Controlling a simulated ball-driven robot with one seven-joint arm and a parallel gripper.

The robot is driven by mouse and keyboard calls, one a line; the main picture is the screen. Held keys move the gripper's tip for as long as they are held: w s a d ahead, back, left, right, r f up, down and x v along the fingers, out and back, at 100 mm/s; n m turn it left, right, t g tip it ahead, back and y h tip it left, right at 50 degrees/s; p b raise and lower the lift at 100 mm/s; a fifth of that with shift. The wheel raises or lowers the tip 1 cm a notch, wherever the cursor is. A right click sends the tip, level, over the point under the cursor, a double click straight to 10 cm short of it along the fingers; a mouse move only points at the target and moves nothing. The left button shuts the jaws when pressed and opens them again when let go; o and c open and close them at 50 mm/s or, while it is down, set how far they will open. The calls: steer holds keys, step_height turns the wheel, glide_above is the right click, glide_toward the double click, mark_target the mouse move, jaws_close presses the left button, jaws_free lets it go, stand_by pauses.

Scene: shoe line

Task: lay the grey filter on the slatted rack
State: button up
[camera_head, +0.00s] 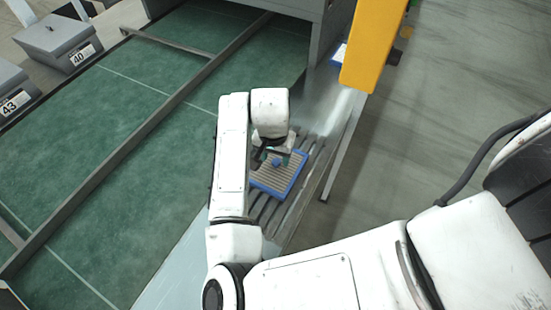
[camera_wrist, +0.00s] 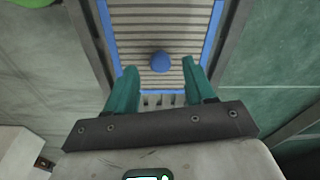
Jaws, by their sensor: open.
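The grey filter (camera_head: 285,180) is a ribbed panel with a blue frame and a round blue knob (camera_wrist: 160,62) in its middle. It lies on the slatted rack (camera_head: 265,217), whose bars show at its near end. In the wrist view the filter (camera_wrist: 150,20) runs off the top edge. My gripper (camera_head: 271,161) is open, over the filter. Its two green fingers stand to the left and right of the knob in the wrist view, with gaps on both sides. The wrist view does not settle how high the fingertips are above the panel.
A green conveyor belt (camera_head: 125,110) with a metal rail lies left of the rack. A yellow post (camera_head: 373,45) and a grey housing (camera_head: 270,8) stand beyond it. Grey boxes labelled 40 (camera_head: 58,42) and 43 (camera_head: 12,88) are at the far left. Open floor lies right.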

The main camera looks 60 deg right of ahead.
step_height(320, 180, up, 9)
steer(key=d+r+n+t+h, duration=0.2)
steer(key=d+r+n+h, duration=0.25)
steer(key=d, duration=0.35)
steer(key=n+y, duration=0.2)
steer(key=n, duration=0.5)
glide_above(274, 171)
steer(key=s+d, duration=0.3)
steer(key=s, duration=0.1)
step_height(274, 171, down, 9)
steer(key=s+a+f+n+y, duration=0.1)
steer(key=s+a+f+y, duration=0.1)
steer(key=s+a+f, duration=0.2)
steer(key=s+a+f+n+g+y, duration=0.1)
steer(key=s+a+f, duration=0.3)
steer(key=a, duration=0.5)
steer(key=shift+s+f+n+y, duration=0.25)
steer(key=shift+s+n+y, duration=0.1)
steer(key=shift+s+n, duration=0.4)
